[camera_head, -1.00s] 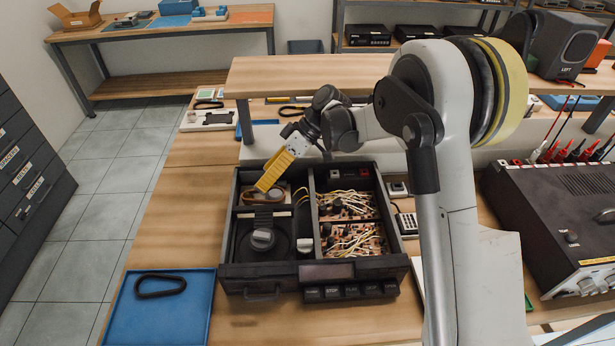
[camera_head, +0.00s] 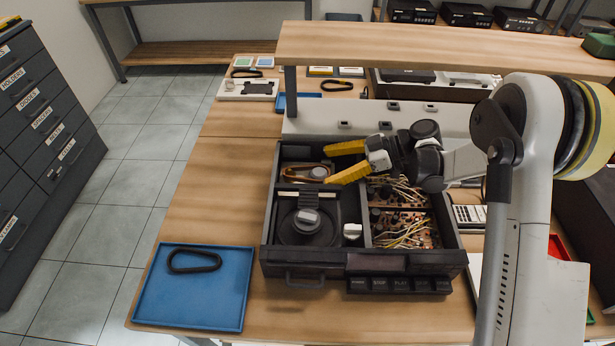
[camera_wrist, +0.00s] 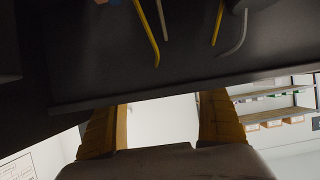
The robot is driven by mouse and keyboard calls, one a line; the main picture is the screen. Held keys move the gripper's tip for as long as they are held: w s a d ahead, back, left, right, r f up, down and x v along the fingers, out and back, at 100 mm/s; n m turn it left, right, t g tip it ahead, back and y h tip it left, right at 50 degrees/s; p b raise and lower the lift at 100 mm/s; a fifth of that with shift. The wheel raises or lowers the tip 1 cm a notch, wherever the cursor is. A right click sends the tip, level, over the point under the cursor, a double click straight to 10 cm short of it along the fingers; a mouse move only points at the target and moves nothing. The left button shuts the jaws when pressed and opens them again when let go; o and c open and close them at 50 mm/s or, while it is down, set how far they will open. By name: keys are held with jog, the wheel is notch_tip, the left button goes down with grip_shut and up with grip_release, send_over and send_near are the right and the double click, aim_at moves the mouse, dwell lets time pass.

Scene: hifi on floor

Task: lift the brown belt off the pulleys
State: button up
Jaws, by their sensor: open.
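The brown belt (camera_head: 291,178) lies in the back left compartment of the open black hi-fi unit (camera_head: 282,262). It loops around a grey pulley (camera_head: 318,172) at its right end; its left end passes near dark parts. My gripper (camera_head: 329,163) is open and empty, its two yellow fingers pointing left. The fingertips are at the belt's right end in the head view, one on the far side and one on the near side. I cannot tell their height above the belt. In the wrist view, my gripper (camera_wrist: 166,102) has its fingers apart, and the belt is not visible there.
The front left compartment holds a black disc with a grey knob (camera_head: 308,217). Circuit boards with loose wires (camera_head: 405,232) fill the right side. A blue tray (camera_head: 190,305) with a black belt (camera_head: 193,262) sits front left. A raised shelf (camera_head: 420,50) stands behind.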

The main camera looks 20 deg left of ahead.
jog(key=b+x, duration=0.1)
jog(key=x, duration=0.4)
jog(key=shift+b, duration=0.35)
jog(key=c, duration=1.1)
